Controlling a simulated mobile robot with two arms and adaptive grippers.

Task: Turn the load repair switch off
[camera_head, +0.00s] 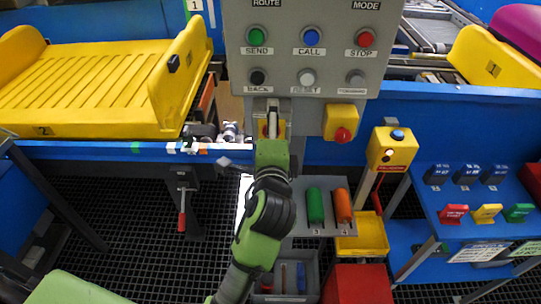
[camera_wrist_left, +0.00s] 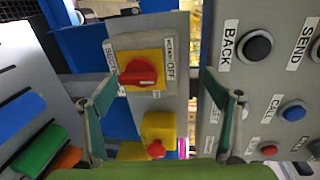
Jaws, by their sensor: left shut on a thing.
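The load repair switch shows in the left wrist view as a red rotary knob (camera_wrist_left: 138,72) on a yellow plate with a grey surround. Its handle lies roughly along the line between two white labels; the right label reads OFF. My left gripper (camera_wrist_left: 162,76) has its fingers spread on either side of the switch, shut on its housing; the exact contact is unclear. In the head view the left gripper (camera_head: 272,125) stands before the switch's yellow plate (camera_head: 263,128) and hides most of it. My right gripper is not in view.
The grey button panel (camera_head: 305,62) is just above the gripper. A yellow box with a red button (camera_head: 341,122) stands right beside it. A yellow tray (camera_head: 90,90) lies at left. A rack with green and orange cylinders (camera_head: 316,204) is below right.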

